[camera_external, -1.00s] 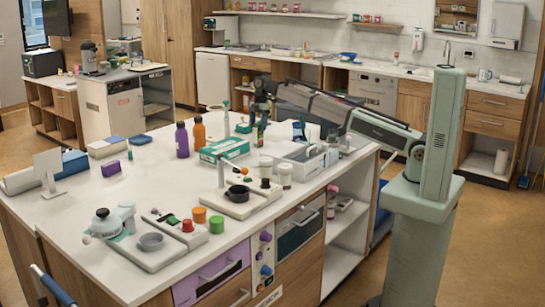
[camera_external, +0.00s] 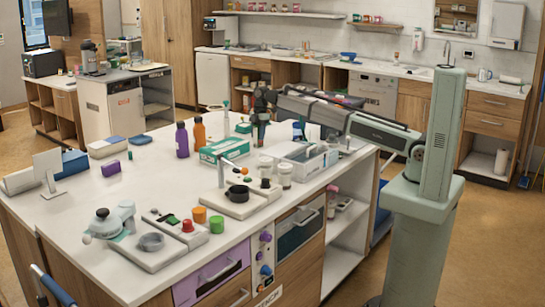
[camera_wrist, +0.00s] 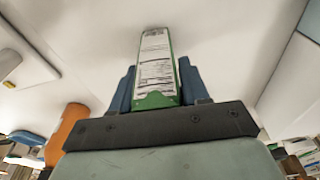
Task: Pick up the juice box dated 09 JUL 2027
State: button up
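A slim carton (camera_wrist: 156,68), white with printed text and a green edge, stands out between my fingers in the wrist view. Its print is too small to read, so the date cannot be told. My gripper (camera_wrist: 158,88) has one blue finger on each side of the carton, close against its sides. Whether the fingers press on it is unclear. In the external view my gripper (camera_external: 261,136) is low over the island counter, behind the green-and-white box, and the carton is hard to make out there.
Purple (camera_external: 182,140) and orange (camera_external: 200,134) bottles stand left of my gripper. A green-and-white box (camera_external: 224,149) lies in front, and a clear-sided bin (camera_external: 308,160) stands to the right. The left part of the counter (camera_external: 150,178) has bare room.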

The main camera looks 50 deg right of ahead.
jog(key=c, duration=0.6)
jog(key=shift+c, duration=0.2)
